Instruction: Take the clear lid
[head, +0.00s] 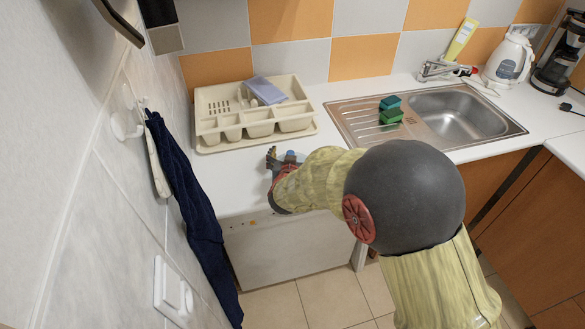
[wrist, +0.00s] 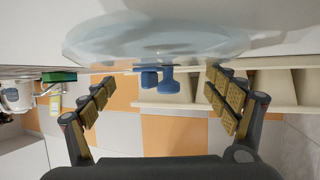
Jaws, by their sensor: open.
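The clear lid (wrist: 160,38) is a see-through disc lying on the white counter, with a blue two-part knob (wrist: 165,80) in the wrist view. That view is upside down. In the head view only a small blue bit of the knob (head: 291,155) shows; the clear disc is hard to make out. My gripper (wrist: 161,77) is open, one finger on each side of the knob and apart from it. In the head view my gripper (head: 285,160) is low at the counter, partly hidden by my own arm.
A beige dish rack (head: 212,127) with a bluish container (head: 268,90) stands just behind the gripper. The sink (head: 450,112) with green sponges (head: 390,110) is to the right. A dark blue cloth (head: 190,200) hangs at the left wall. Some counter between rack and sink is clear.

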